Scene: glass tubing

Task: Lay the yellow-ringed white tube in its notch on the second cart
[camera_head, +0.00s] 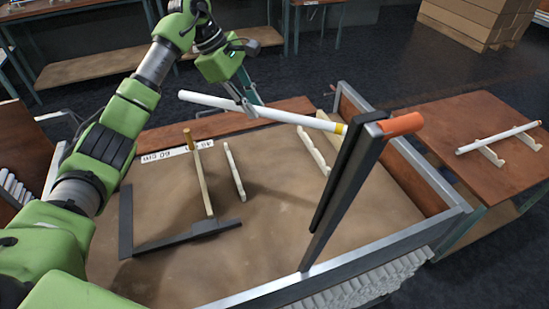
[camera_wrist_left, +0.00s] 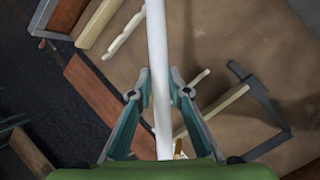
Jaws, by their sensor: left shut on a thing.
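The white tube (camera_head: 225,103) has a yellow ring near its right end. It hangs in the air above the far side of a cart (camera_head: 290,210) with a brown bed and metal rim, slightly tilted in the head view. My left gripper (camera_head: 246,107) is shut on the tube left of its middle. In the left wrist view, the tube (camera_wrist_left: 156,45) runs between the fingers (camera_wrist_left: 160,88). Pale notched strips (camera_head: 234,170) (camera_head: 313,150) stand on the bed below, apart from the tube. My right gripper is not in view.
A dark upright post (camera_head: 345,190) with an orange grip (camera_head: 402,124) rises at the cart's right. A black square-shaped tool (camera_head: 180,240) and a wooden stick (camera_head: 199,175) are on the bed. Another white tube (camera_head: 498,138) rests on supports on the right table (camera_head: 475,112).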

